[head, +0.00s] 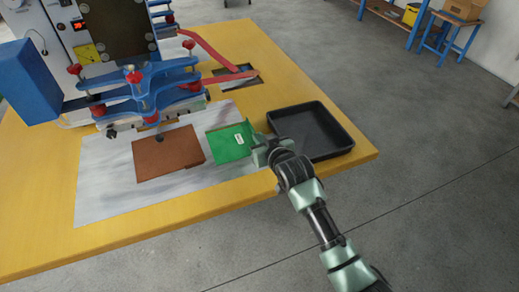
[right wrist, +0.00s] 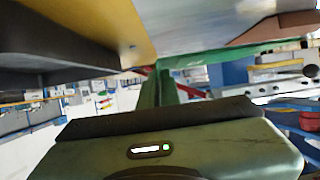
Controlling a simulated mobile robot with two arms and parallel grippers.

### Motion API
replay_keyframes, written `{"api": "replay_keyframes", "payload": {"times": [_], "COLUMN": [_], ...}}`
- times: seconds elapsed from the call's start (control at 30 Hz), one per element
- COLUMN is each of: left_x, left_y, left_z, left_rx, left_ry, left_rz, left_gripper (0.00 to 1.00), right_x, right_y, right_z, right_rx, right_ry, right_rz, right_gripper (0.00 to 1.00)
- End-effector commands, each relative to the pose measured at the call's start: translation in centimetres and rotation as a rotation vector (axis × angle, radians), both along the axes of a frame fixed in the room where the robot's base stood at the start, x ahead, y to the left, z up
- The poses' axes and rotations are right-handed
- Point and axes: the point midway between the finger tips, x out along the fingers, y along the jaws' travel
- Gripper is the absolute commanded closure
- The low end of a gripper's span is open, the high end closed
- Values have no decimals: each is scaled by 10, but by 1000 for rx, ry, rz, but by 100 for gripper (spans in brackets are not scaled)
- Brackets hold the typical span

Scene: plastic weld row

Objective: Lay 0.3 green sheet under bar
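The green sheet (head: 228,144), with a small white label and an upturned edge on its right, is at the right part of the pale mat (head: 105,190). My right gripper (head: 262,151) is at that right edge and appears shut on it. In the right wrist view the green sheet (right wrist: 235,54) shows nearly edge-on, with a green upright part in front of the gripper. The blue press arms (head: 150,85) with red knobs stand over the back of the mat; the bar beneath them is partly hidden. My left gripper is not in view.
A brown sheet (head: 163,155) lies left of the green sheet, its back edge near the press. A black tray (head: 335,115) stands on the yellow table (head: 40,255) to the right. Red straps (head: 215,55) lie behind. The table's front edge is free.

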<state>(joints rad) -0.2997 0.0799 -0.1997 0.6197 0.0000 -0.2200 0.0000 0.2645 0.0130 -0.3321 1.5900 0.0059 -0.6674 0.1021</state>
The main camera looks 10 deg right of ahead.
Motion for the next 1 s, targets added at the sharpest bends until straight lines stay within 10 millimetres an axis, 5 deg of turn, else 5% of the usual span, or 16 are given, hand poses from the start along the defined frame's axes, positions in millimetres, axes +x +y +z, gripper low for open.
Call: {"api": "replay_keyframes", "payload": {"times": [0.3, 0.77, 0.83, 1.0], "left_x": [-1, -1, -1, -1], "left_y": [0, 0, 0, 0], "left_z": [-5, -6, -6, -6], "left_rx": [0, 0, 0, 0], "left_ry": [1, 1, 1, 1], "left_rz": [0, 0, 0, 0], "left_gripper": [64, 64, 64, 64], "right_x": [0, 0, 0, 0], "right_y": [0, 0, 0, 0], "right_z": [-41, -49, -48, -48], "right_rx": [-1, 1, 0, 0], "right_ry": [2, 0, 0, 0], "right_rz": [0, 0, 0, 0], "right_gripper": [100, 100, 77, 75]}}
